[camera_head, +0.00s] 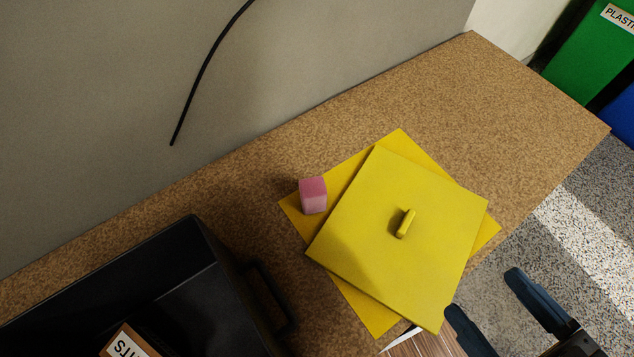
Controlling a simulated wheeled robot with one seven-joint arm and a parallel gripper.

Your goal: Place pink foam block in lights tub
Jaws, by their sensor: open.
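The pink foam block (313,195) is a small cube. It stands on the left corner of a flat yellow square (348,297), beside a yellow lid-like panel. A black open-topped tub (222,262) is at the lower left, partly cut off by the frame. A white label (123,344) on a brown piece shows there, only partly readable, so I cannot tell for sure that this is the lights tub. My gripper (484,291) is at the lower right, open and empty, with its dark fingers apart. It is well to the right of and below the block.
The yellow panel (440,210) with a small handle (405,223) lies turned on the yellow square. The brown speckled counter (480,90) is clear at the upper right. A grey wall (90,120) with a black cable (205,65) runs behind. A green bin (590,60) stands beyond the counter.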

